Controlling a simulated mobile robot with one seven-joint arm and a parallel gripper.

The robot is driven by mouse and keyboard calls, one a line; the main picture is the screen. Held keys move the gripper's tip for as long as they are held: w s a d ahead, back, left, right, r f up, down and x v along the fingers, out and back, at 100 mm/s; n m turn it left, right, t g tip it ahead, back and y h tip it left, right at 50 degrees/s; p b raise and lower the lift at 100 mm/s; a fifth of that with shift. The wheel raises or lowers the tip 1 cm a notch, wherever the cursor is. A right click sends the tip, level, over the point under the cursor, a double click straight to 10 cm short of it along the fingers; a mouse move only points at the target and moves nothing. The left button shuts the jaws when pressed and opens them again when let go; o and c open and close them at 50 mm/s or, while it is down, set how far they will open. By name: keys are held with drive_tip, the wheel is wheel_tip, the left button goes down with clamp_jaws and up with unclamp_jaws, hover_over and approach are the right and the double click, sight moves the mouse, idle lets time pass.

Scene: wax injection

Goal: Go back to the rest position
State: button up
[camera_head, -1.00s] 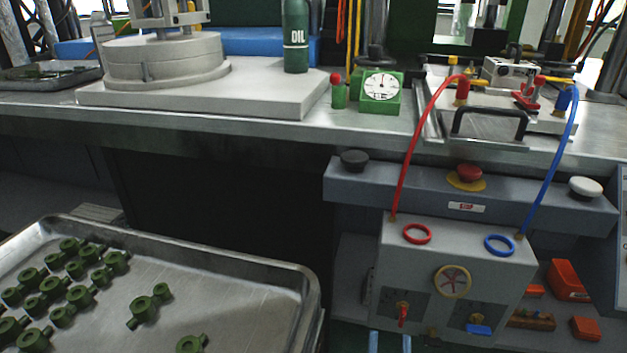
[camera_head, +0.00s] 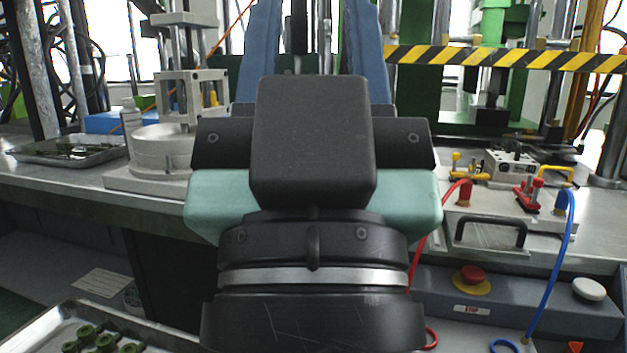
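My gripper (camera_head: 312,28) fills the middle of the head view, seen from behind. Its black wrist and housing stand in the foreground. Its two blue fingers point up and away, spread wide apart. The background shows through the gap between them, and I see nothing held there. The gripper hides the middle of the workbench (camera_head: 60,188).
A grey round mould (camera_head: 160,152) stands on the bench at left, near a metal tray (camera_head: 30,152). At right are a clamp plate with a black handle (camera_head: 490,222), red and blue hoses (camera_head: 566,240) and push buttons (camera_head: 470,277). A parts tray (camera_head: 40,325) is at lower left.

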wheel_tip(320, 180, up, 34)
drive_tip(key=p, duration=3.2)
drive_tip(key=shift+r+p, duration=0.15)
drive_tip(key=shift+p, duration=0.2)
